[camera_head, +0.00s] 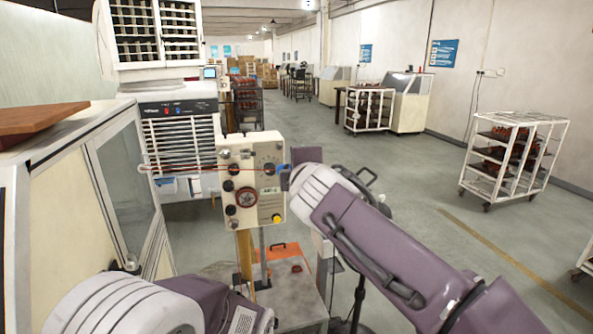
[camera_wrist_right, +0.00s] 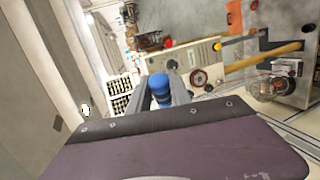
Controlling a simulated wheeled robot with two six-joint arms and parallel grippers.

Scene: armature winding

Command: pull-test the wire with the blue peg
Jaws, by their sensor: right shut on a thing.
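The blue peg (camera_wrist_right: 160,90) sits between the two fingers of my right gripper (camera_wrist_right: 161,84), which is shut on it. In the head view a bit of the blue peg (camera_head: 283,168) shows at the right edge of the cream panel (camera_head: 237,156), where my right wrist hides most of the gripper. A thin reddish wire (camera_head: 195,170) runs roughly level across the panel's front, from a small pale knob (camera_head: 143,168) on the left towards the peg. How the wire meets the peg is too small to tell. My left arm shows at the bottom left, but its gripper is out of view.
The panel carries several dark knobs, a red-ringed dial (camera_head: 246,197) and a yellow button (camera_head: 276,218). A glass-doored cabinet (camera_head: 125,180) stands close on the left. Open floor and wheeled racks (camera_head: 508,155) are on the right.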

